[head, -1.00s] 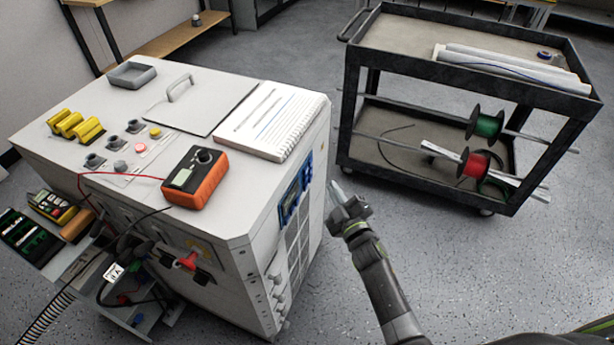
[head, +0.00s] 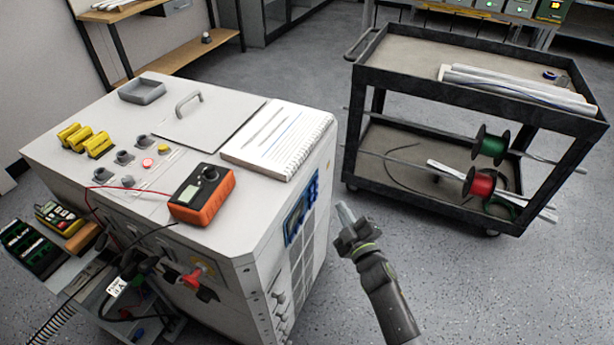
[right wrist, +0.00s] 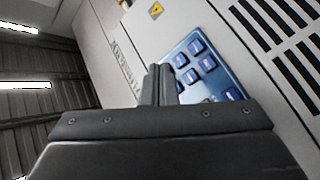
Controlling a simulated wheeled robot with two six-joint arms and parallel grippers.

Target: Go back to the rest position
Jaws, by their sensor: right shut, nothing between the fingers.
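My right gripper (head: 346,214) is in the head view, right of the white cabinet (head: 253,235) and above the grey floor. It is shut and empty. In the right wrist view its fingers (right wrist: 158,84) are together, with nothing between them. Behind them in that view is the cabinet's side, with a blue panel of square buttons (right wrist: 200,68) partly hidden by the fingers. I cannot tell exactly how far the gripper is from the cabinet. My left gripper is not in view.
An orange multimeter (head: 202,195) and a notebook (head: 277,143) lie on the cabinet top. Red and black leads hang at its front, by a red plug (head: 193,278). A dark cart (head: 480,107) with wire spools stands at the right. Floor (head: 480,290) in front of it is clear.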

